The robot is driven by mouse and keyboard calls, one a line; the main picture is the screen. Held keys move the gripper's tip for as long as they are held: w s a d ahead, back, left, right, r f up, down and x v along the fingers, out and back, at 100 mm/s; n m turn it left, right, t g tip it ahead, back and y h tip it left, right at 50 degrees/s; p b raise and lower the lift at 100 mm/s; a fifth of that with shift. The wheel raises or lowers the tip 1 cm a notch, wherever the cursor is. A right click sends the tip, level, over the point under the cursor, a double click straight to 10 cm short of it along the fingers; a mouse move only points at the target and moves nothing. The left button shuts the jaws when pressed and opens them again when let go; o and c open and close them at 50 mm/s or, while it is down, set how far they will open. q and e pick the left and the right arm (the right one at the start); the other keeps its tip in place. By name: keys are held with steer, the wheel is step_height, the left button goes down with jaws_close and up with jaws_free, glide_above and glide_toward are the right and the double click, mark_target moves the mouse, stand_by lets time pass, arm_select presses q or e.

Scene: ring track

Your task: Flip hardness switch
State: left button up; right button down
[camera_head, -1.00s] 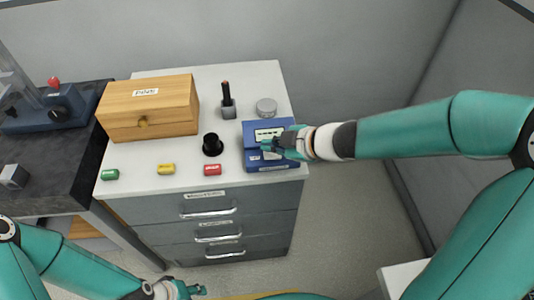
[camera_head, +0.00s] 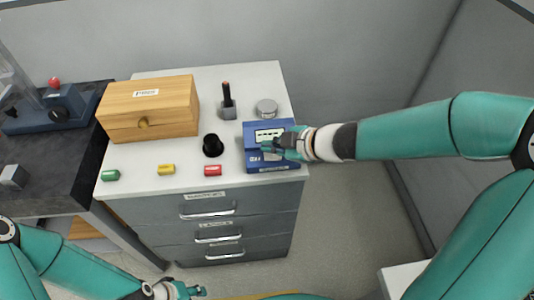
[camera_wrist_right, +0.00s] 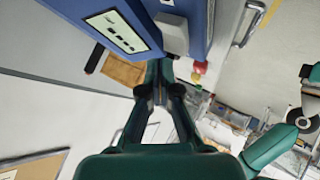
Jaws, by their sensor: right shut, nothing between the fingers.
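A blue device (camera_head: 252,157) with a white display panel (camera_head: 268,134) stands at the right front of the white-topped cabinet. In the right wrist view the blue device (camera_wrist_right: 196,28) fills the top, with its display panel (camera_wrist_right: 115,30) and a pale grey block (camera_wrist_right: 172,34) on its face. My right gripper (camera_head: 268,147) is shut and empty at the device's front, just below the panel. In the wrist view its fingertips (camera_wrist_right: 160,70) lie close to the grey block; whether they touch it I cannot tell. My left gripper (camera_head: 190,290) is low at the bottom edge, too small to read.
The cabinet top also holds a wooden box (camera_head: 150,110), a black cup (camera_head: 212,146), a grey stand (camera_head: 228,110), a round metal piece (camera_head: 266,107) and green (camera_head: 110,175), yellow (camera_head: 166,169) and red (camera_head: 213,170) pieces. A dark bench (camera_head: 60,165) adjoins left. Floor right of the cabinet is clear.

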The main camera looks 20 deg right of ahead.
mark_target(275, 157)
steer(key=shift+f, duration=0.1)
steer(key=shift+f, duration=0.3)
steer(key=shift+a+f+b, duration=0.1)
steer(key=shift+f+b, duration=0.25)
steer(key=shift+b, duration=0.25)
steer(key=shift+r, duration=0.1)
stand_by(0.5)
steer(key=shift+r+p, duration=0.75)
steer(key=shift+p, duration=0.25)
steer(key=r+p, duration=0.2)
steer(key=p, duration=0.1)
steer(key=d+r+p, duration=0.1)
steer(key=r+p, duration=0.1)
steer(key=r, duration=0.1)
steer(key=shift+s+p, duration=0.1)
steer(key=shift+p, duration=0.3)
